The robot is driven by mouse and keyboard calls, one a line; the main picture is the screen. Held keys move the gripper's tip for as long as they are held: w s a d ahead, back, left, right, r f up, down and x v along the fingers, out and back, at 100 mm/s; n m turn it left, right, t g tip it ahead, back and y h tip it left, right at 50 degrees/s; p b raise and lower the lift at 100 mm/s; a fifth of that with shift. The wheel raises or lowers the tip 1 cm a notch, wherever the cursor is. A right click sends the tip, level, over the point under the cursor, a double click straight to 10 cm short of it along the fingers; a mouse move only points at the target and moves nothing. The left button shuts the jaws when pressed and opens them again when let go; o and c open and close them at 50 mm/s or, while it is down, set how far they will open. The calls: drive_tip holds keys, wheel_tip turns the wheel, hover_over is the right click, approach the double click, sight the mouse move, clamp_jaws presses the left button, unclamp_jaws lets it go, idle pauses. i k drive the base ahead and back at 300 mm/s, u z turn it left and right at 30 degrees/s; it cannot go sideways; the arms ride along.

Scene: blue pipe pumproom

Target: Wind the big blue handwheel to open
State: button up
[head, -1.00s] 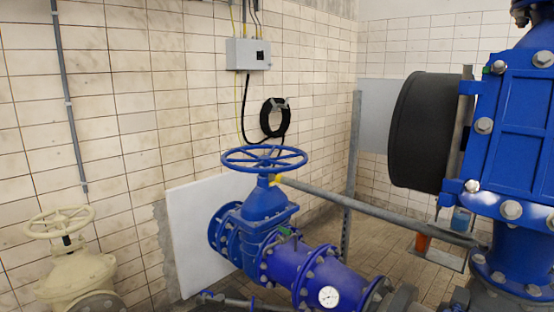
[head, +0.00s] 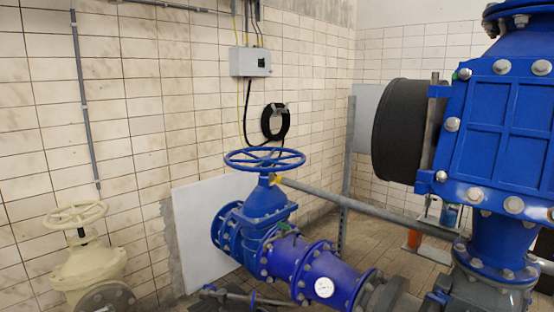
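The big blue handwheel (head: 264,160) lies level on top of a blue gate valve (head: 262,208) near the middle of the head view. Its rim and spokes show clearly and nothing touches it.
A cream valve with a handwheel (head: 76,214) stands at lower left. A large blue valve body (head: 500,140) fills the right side. A grey rail (head: 365,207) runs from beside the blue valve toward the right. A grey box (head: 250,62) hangs on the tiled wall.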

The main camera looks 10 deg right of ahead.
sight(265, 162)
drive_tip(key=u, duration=0.15)
drive_tip(key=i, duration=0.95)
drive_tip(key=z, duration=0.1)
drive_tip(key=k, duration=0.7)
drive_tip(key=u, duration=0.55)
drive_tip(key=i, duration=0.75)
drive_tip(key=u, duration=0.3)
